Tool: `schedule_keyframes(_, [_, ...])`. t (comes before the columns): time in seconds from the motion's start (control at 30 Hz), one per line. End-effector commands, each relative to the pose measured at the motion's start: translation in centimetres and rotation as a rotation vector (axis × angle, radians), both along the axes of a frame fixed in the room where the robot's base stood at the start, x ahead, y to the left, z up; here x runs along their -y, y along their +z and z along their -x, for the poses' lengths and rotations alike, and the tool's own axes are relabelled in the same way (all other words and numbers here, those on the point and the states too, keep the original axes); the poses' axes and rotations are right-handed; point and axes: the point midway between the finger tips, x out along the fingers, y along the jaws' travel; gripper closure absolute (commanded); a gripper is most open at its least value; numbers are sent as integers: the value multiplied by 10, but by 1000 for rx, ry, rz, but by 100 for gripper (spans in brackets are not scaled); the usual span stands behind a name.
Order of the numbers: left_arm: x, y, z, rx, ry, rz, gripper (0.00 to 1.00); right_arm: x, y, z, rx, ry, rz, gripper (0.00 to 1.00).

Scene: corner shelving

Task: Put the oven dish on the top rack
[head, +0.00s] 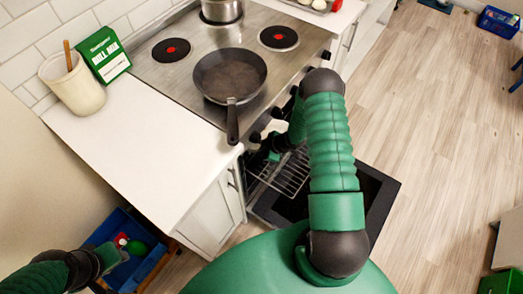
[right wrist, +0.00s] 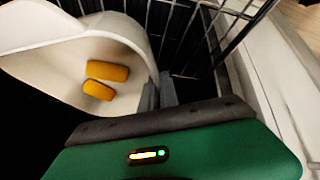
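The oven dish (right wrist: 130,35) is white with rounded walls and holds two orange-yellow pieces (right wrist: 107,70). It shows in the right wrist view and is hidden in the head view. My right gripper (right wrist: 158,92) has its two grey fingers close together at the dish's near right wall, with the wall between them. In the head view my right arm reaches down to the open oven, and the right gripper is mostly hidden. A wire rack (head: 285,175) shows in the oven; its bars (right wrist: 190,30) run beside the dish. My left gripper (head: 112,257) is at lower left, fingers unclear.
The dark oven door (head: 375,195) is folded down. A frying pan (head: 230,77) and a pot (head: 221,10) stand on the stove. The white counter (head: 140,135) holds a utensil crock (head: 72,85) and a green box (head: 103,55). A blue crate (head: 150,265) is at lower left. The floor at right is mostly clear.

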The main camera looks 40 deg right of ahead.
Motion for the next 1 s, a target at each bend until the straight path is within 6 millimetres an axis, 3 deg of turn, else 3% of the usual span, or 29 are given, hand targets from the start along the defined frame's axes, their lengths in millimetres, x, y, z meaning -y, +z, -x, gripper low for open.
schedule_keyframes(0.03, [0,0,0,0,0,0,64,1,1,0,1,0,2,100])
schedule_keyframes(0.07, [0,0,0,0,0,0,64,0,-1,2,-4,-1,1,92])
schedule_keyframes(0.2, [0,0,0,0,0,0,64,0,-1,1,-4,0,0,74])
schedule_keyframes(0.57, [0,2,0,0,0,0,64,2,5,3,-3,-1,1,74])
schedule_keyframes(1.0, [0,23,0,0,0,0,64,22,90,52,-2,-2,2,74])
